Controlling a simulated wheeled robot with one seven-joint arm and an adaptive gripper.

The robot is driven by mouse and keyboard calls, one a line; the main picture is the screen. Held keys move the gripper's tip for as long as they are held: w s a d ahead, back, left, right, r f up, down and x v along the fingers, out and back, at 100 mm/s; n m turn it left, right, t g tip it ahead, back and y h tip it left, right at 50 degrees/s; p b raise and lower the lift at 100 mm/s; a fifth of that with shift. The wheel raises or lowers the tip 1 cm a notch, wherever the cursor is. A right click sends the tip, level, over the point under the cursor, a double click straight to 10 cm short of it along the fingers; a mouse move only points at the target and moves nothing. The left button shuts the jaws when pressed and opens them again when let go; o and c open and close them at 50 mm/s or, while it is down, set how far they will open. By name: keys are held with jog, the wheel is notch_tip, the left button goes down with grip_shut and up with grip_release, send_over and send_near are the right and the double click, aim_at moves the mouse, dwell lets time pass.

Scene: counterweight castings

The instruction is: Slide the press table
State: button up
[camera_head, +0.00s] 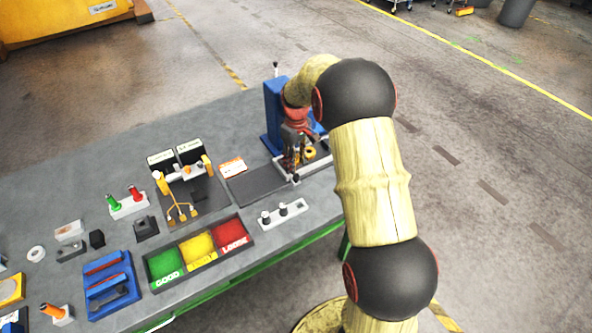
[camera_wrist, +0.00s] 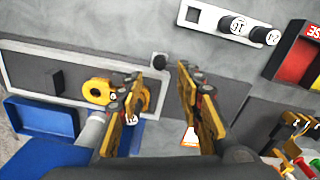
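The blue press (camera_head: 272,104) stands at the right end of the grey bench, partly hidden by my arm. Its press table (camera_head: 318,157) is a light plate with a dark recess at the press's foot. In the wrist view, the press table (camera_wrist: 187,98) extends from the blue press base (camera_wrist: 40,116) and bears a yellow ring-shaped casting (camera_wrist: 98,91). A small dark knob (camera_wrist: 159,59) shows at the table's edge, close to one fingertip; contact cannot be told. My gripper (camera_wrist: 172,66) is over the table with its fingers apart and nothing between them. It also shows in the head view (camera_head: 291,168).
A dark mat (camera_head: 257,186) lies left of the press. A white holder with dark-capped weights (camera_head: 283,214) is near the front edge. A green, yellow and red sorting tray (camera_head: 238,259) and a tool stand (camera_head: 185,190) are farther left. Bare bench shows behind the mat.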

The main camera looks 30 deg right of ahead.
jog(key=shift+r, duration=2.75)
